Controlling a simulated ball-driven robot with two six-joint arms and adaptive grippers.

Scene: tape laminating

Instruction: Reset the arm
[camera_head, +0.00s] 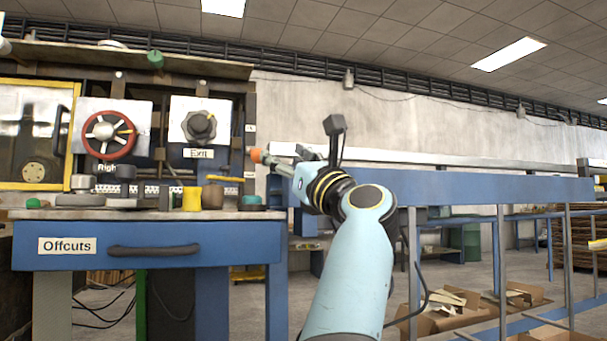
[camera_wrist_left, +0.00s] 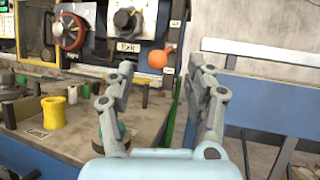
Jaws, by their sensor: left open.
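My left arm rises through the middle of the head view. Its gripper (camera_head: 285,163) points away from me, in the air by the right end of the workbench. In the left wrist view the left gripper (camera_wrist_left: 160,72) has its two fingers wide apart with nothing between them. An orange round knob (camera_wrist_left: 157,59) shows beyond the fingertips; it also shows in the head view (camera_head: 256,155) near the gripper's tip. I cannot tell whether they touch. My right gripper is not in view.
A blue workbench (camera_head: 70,258) with an "Offcuts" drawer stands at left. On it are a yellow spool (camera_head: 191,199) and several small parts. Behind are a red handwheel (camera_head: 109,134) and a dark knob (camera_head: 199,126). A blue rail frame (camera_head: 480,187) runs along the right.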

